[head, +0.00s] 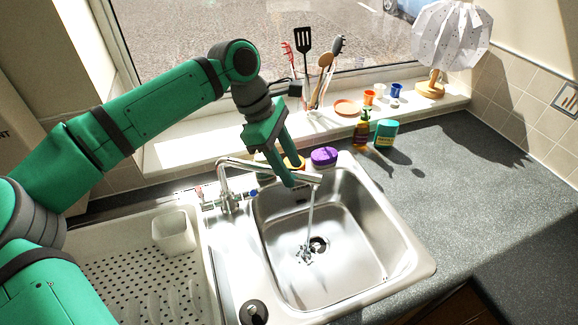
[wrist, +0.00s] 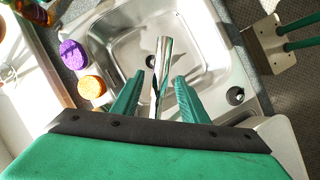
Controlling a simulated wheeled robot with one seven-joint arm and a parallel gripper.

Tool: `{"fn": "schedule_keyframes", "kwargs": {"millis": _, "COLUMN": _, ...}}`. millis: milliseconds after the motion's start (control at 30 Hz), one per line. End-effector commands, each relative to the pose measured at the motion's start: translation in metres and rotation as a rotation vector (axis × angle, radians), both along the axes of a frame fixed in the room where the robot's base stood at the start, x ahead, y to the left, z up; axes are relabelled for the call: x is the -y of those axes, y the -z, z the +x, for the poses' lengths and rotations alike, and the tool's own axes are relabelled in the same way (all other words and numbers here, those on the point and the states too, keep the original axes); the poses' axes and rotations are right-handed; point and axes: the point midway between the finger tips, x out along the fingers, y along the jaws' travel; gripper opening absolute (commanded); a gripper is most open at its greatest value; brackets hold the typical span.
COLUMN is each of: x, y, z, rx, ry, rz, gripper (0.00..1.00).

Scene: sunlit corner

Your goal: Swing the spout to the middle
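The chrome tap (head: 228,203) stands at the back left corner of the steel sink basin (head: 345,283). Its spout (head: 240,163) reaches right over the back part of the basin, and water (head: 310,215) runs from its end to near the drain (head: 319,245). My gripper (head: 289,180) points down at the outer part of the spout. In the wrist view the fingers of my gripper (wrist: 159,79) are apart, with the spout (wrist: 163,55) between them. A gap shows on both sides, so it is not clamped. Part of the spout is hidden behind the fingers.
Behind the basin are a purple sponge (head: 324,156) and an orange item (head: 294,162), close to my gripper. A soap bottle (head: 361,132) and a green tub (head: 386,133) stand right. A utensil holder (head: 315,117) stands on the sill. The right worktop is mostly clear.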

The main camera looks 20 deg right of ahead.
Motion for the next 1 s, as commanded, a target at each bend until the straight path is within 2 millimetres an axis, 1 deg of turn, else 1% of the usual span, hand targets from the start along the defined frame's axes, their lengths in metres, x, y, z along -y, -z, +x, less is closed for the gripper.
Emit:
{"fn": "schedule_keyframes", "kwargs": {"millis": 167, "x": -0.009, "y": -0.024, "z": 0.006, "rx": 0.004, "ry": -0.003, "rz": 0.000, "gripper": 0.40}}
{"fn": "schedule_keyframes", "kwargs": {"millis": 400, "x": -0.024, "y": -0.066, "z": 0.015, "rx": 0.003, "ry": -0.003, "rz": 0.000, "gripper": 0.40}}
{"fn": "schedule_keyframes", "kwargs": {"millis": 533, "x": -0.029, "y": -0.082, "z": 0.018, "rx": 0.001, "ry": -0.001, "rz": 0.000, "gripper": 0.40}}
{"fn": "schedule_keyframes", "kwargs": {"millis": 700, "x": -0.033, "y": -0.094, "z": 0.020, "rx": 0.001, "ry": 0.000, "rz": 0.001, "gripper": 0.40}}
{"fn": "schedule_keyframes", "kwargs": {"millis": 1000, "x": -0.034, "y": -0.096, "z": 0.020, "rx": 0.001, "ry": 0.001, "rz": 0.001, "gripper": 0.40}}
